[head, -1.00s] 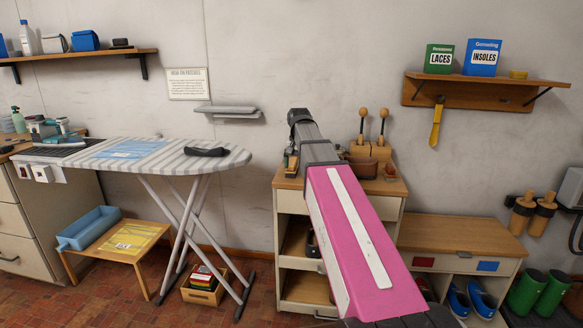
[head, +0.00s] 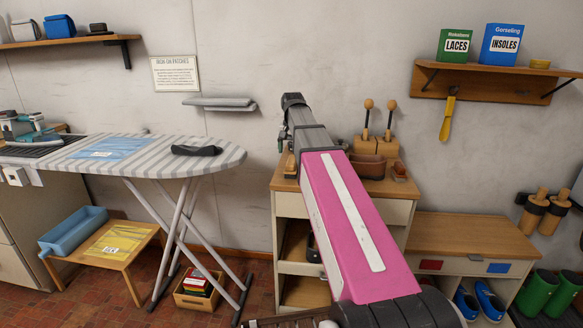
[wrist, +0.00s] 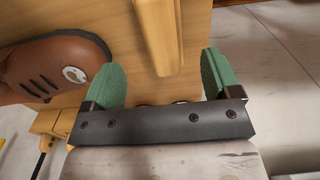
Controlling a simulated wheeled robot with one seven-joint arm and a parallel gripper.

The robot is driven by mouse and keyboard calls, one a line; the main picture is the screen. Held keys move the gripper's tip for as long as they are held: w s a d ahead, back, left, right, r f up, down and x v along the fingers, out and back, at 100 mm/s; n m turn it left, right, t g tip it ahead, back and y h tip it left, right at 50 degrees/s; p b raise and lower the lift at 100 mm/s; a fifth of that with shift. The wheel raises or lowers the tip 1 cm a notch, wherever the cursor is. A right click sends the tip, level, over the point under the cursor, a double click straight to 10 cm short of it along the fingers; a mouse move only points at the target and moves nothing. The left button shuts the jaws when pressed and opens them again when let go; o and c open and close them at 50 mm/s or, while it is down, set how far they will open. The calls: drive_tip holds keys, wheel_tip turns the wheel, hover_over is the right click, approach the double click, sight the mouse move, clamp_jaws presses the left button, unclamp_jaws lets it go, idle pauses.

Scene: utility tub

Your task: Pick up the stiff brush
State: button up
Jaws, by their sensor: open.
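My gripper (wrist: 166,82) shows in the wrist view with its two green-padded fingers spread wide apart. A long, pale wooden piece (wrist: 160,35) runs between them from the top edge; it may be the stiff brush, but no bristles show and I cannot tell for sure. No finger visibly presses on it. In the head view my arm reaches to the left part of the cabinet top and hides most of the gripper. A tan object (head: 290,163) shows there beside the arm. A small reddish-brown item (head: 399,172) lies at the right end of the top.
In the wrist view a brown, slotted object (wrist: 58,68) lies close to the left finger. An ironing board (head: 215,160) stands left, a low bench (head: 465,235) right.

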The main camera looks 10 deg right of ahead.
sight(292, 159)
drive_tip(key=shift+a+f, duration=0.1)
drive_tip(key=shift+f, duration=3.65)
drive_tip(key=c, duration=1.1)
